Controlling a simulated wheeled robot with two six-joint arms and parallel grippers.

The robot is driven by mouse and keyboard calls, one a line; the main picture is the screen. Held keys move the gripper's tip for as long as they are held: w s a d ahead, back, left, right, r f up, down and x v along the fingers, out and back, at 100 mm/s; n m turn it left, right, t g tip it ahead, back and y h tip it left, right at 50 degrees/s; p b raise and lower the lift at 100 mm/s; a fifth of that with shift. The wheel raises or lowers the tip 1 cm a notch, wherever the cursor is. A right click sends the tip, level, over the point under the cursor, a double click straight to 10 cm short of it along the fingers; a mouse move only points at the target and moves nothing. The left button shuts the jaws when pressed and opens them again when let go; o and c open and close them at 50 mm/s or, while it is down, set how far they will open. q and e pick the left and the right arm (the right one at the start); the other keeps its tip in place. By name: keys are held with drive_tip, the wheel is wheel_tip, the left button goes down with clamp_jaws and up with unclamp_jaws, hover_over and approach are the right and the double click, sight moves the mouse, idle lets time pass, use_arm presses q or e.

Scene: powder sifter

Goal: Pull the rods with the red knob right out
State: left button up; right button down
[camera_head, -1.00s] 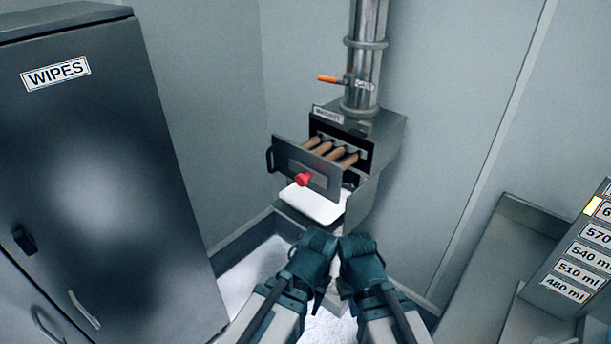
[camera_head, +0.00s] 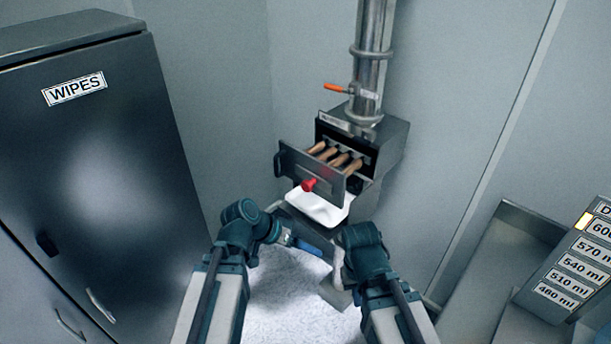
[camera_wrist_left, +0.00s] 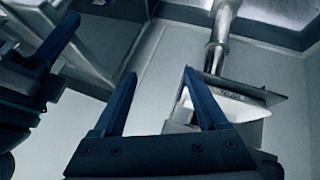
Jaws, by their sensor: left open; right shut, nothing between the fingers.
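The drawer front (camera_head: 326,178) of the metal sifter housing (camera_head: 392,140) stands out from its opening and carries a red knob (camera_head: 309,184). Several brown rods (camera_head: 337,157) run back from this front into the dark opening. My left gripper (camera_wrist_left: 159,73) is open and empty, below the drawer. In the head view one of its blue fingers shows beneath the white tray. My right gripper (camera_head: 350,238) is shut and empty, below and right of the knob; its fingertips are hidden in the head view. Neither gripper touches the knob.
A white tray (camera_head: 318,207) sits under the drawer. A steel pipe (camera_head: 371,65) with an orange-handled valve (camera_head: 337,88) rises above the housing. A dark WIPES cabinet (camera_head: 95,150) stands at left, and a volume-label panel (camera_head: 575,265) at right.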

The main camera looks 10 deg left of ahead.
sight(304, 186)
use_arm(q)
drive_tip(key=w+a+r+t+h+p, duration=0.1)
drive_tip(key=w+a+r+t, duration=0.2)
drive_tip(key=a+r, duration=0.25)
drive_tip(key=w+a+r+t+h+p, duration=0.1)
drive_tip(key=w+a+r+t+p, duration=0.15)
drive_tip(key=a+r+t, duration=0.35)
drive_tip(key=w+d+f+b, duration=0.1)
drive_tip(key=w+d+b, duration=0.1)
drive_tip(key=w+d, duration=0.1)
drive_tip(key=w+d+f+g+b, duration=0.1)
drive_tip(key=w+d, duration=0.1)
drive_tip(key=w, duration=0.1)
drive_tip(key=w+d+f+g+b, duration=0.1)
drive_tip(key=w+d+f+b, duration=0.1)
drive_tip(key=w+d, duration=0.1)
drive_tip(key=shift+w+d+n+b, duration=0.3)
drive_tip(key=shift+d+b, duration=0.05)
drive_tip(key=shift+w+d, duration=0.35)
use_arm(e)
drive_tip(key=shift+f, duration=0.75)
use_arm(q)
drive_tip(key=shift+c, duration=0.2)
clamp_jaws()
